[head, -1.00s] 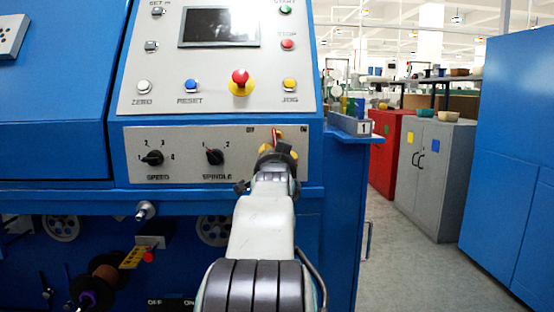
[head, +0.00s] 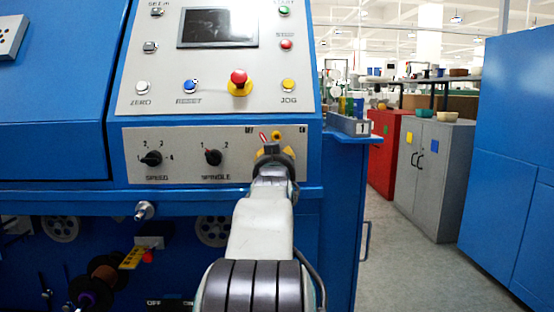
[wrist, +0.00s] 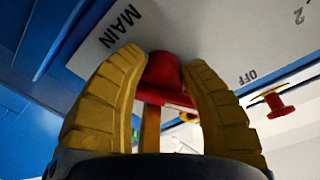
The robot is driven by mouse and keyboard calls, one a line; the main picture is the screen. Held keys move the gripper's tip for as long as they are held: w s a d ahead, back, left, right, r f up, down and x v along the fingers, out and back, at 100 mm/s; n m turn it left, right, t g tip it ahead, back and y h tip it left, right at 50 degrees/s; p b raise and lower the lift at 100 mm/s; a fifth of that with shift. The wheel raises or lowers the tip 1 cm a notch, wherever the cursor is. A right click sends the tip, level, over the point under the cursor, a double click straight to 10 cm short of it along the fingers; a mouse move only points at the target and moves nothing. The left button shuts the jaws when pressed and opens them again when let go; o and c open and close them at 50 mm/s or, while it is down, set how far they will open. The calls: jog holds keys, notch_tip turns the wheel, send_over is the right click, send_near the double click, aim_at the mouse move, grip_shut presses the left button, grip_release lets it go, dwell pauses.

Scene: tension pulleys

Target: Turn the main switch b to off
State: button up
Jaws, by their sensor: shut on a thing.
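The main switch b is a red handle (head: 263,137) at the right end of the lower grey panel. In the head view its red tip leans up and left, towards the left of two small labels. In the wrist view the red switch (wrist: 163,72) sits between my two yellow fingers, with "MAIN" printed on one side and "OFF" on the other. My gripper (head: 274,151) is shut on it, and in the head view it hides the lower part of the switch. The handle's exact angle is hard to tell.
The speed knob (head: 152,158) and spindle knob (head: 213,157) lie left on the same panel. Above are the red emergency stop (head: 239,79) and yellow jog button (head: 288,86). A blue shelf (head: 347,134) juts out at right. Open floor lies further right.

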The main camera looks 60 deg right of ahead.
jog(key=shift+w+f, duration=0.2)
jog(key=shift+f, duration=0.05)
jog(key=o, duration=1.3)
jog(key=shift+a, duration=0.1)
jog(key=shift+r, duration=0.1)
jog(key=shift+s+a+r, duration=0.1)
jog(key=shift+s+a, duration=0.25)
jog(key=shift+a, duration=0.15)
jog(key=v, duration=1)
jog(key=shift+s+a, duration=0.15)
jog(key=shift+a, duration=0.25)
